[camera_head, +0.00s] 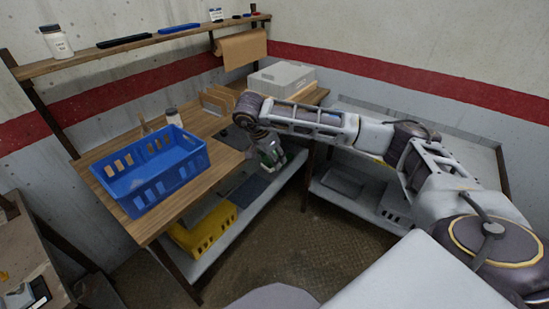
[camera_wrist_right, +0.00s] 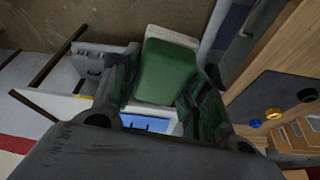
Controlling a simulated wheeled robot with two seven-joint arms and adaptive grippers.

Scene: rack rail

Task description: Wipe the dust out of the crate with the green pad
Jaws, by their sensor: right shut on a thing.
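A blue crate (camera_head: 140,194) with slotted walls stands upright on the wooden bench. Its inside shows partly, but I cannot make out dust at this size. The green pad (camera_wrist_right: 166,72), with a pale layer along one side, is between the fingers of my right gripper (camera_wrist_right: 160,95) in the wrist view. My right gripper (camera_head: 270,153) is shut on the pad in the head view, at the bench's front edge, to the right of the crate and apart from it. My left gripper is not in view.
A yellow crate (camera_head: 207,232) sits on the shelf under the wooden bench (camera_head: 108,191). A lidded jar (camera_head: 173,117) stands behind the blue crate. A wooden rack (camera_head: 217,99) and a grey box (camera_head: 281,78) stand farther back. A wall shelf (camera_head: 140,43) runs above.

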